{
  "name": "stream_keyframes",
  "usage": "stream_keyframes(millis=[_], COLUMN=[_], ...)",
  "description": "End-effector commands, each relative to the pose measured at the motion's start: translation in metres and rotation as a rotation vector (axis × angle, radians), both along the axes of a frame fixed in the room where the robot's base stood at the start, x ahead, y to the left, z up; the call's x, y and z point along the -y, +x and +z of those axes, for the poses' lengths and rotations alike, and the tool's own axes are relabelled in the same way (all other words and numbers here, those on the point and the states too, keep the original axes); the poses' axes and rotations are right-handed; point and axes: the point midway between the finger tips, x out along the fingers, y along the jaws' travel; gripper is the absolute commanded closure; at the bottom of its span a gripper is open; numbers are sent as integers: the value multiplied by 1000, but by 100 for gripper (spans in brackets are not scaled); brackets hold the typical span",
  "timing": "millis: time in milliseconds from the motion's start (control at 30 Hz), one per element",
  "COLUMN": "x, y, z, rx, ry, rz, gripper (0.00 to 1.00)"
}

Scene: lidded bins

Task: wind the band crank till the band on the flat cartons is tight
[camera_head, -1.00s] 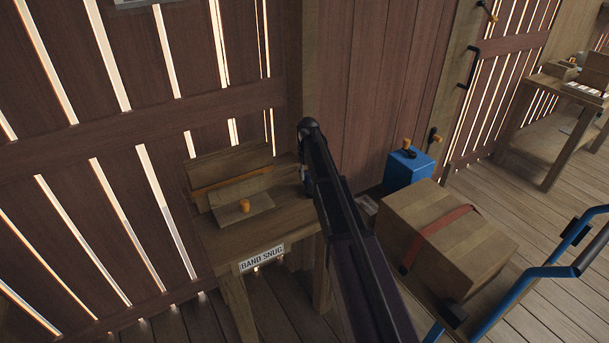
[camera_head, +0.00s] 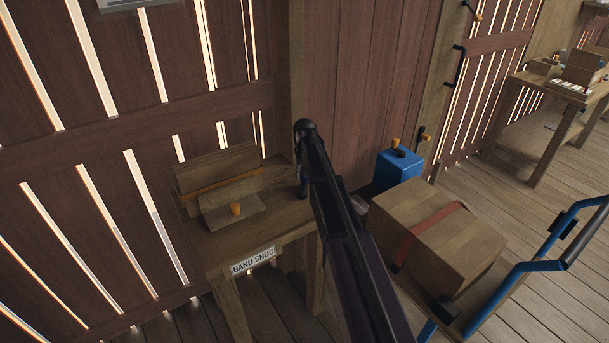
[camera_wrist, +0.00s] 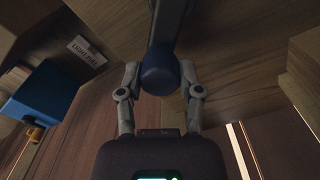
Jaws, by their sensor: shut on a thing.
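The flat cartons (camera_head: 217,166) stand on a small wooden bench (camera_head: 285,216) in the head view. An orange band (camera_head: 207,187) runs across them; I cannot tell how tight it is. In the head view my arm hides most of the gripper and the crank at the bench's right side.
A label reading BAND SNUG (camera_head: 253,261) is on the bench front. A slatted wall (camera_head: 70,160) stands close behind.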

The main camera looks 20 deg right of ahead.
Motion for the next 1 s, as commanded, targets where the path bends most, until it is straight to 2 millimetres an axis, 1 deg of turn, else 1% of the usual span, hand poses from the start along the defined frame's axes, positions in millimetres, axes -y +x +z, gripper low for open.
stream_keyframes(millis=[233, 267, 300, 367, 767, 1000], x=[0, 0, 0, 0, 0, -2], y=[-1, -1, -1, -1, 0, 1], z=[0, 0, 0, 0, 0, 0], rx=[-1, -1, -1, -1, 0, 0], ry=[-1, -1, -1, 0, 0, 0], rz=[1, 1, 1, 1, 2, 37], gripper=[100, 47, 35, 19, 19, 19])
